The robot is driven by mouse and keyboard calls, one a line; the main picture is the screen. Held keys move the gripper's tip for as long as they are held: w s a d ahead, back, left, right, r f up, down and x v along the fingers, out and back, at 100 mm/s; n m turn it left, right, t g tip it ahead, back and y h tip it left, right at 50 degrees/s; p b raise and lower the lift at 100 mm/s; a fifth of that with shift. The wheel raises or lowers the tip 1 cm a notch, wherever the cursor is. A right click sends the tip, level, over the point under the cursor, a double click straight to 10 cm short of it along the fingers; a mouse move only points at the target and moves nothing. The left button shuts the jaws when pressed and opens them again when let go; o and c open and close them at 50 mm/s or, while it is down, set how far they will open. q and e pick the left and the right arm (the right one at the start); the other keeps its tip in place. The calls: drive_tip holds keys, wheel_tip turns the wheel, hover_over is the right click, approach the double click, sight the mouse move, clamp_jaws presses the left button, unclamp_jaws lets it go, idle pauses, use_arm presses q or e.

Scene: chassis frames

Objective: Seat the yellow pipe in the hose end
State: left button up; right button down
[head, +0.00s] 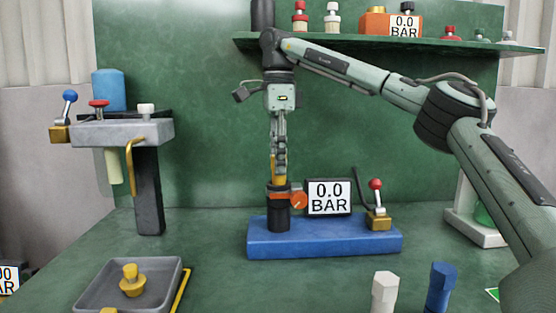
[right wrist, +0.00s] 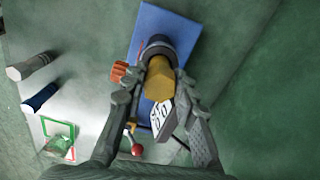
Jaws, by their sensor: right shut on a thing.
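The yellow pipe (head: 278,181) is upright in my right gripper (head: 279,165), whose fingers are closed around it. In the right wrist view the pipe (right wrist: 159,80) shows as a yellow hexagonal end between the fingers (right wrist: 158,100). The black hose end (head: 278,216) stands on a blue base (head: 340,240), with an orange clamp knob (head: 299,201) at its right side. The pipe is directly above the hose end and its lower part meets the rim; how deep it sits is hidden. The hose end (right wrist: 157,47) surrounds the pipe in the wrist view. My left gripper is out of view.
A gauge reading 0.0 BAR (head: 328,198) and a red-knobbed valve (head: 377,205) stand close right of the hose end. A grey tray (head: 90,298) holds a yellow fitting (head: 132,283). White (head: 384,292) and blue (head: 440,287) pieces stand in front. A shelf (head: 420,45) hangs above.

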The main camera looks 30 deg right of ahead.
drive_tip(key=shift+f, duration=0.15)
drive_tip(key=c, duration=1.4)
unclamp_jaws()
drive_tip(key=shift+c, duration=0.2)
drive_tip(key=shift+o, duration=1.3)
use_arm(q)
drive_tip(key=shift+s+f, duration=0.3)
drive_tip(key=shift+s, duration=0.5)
use_arm(e)
drive_tip(key=shift+r, duration=0.2)
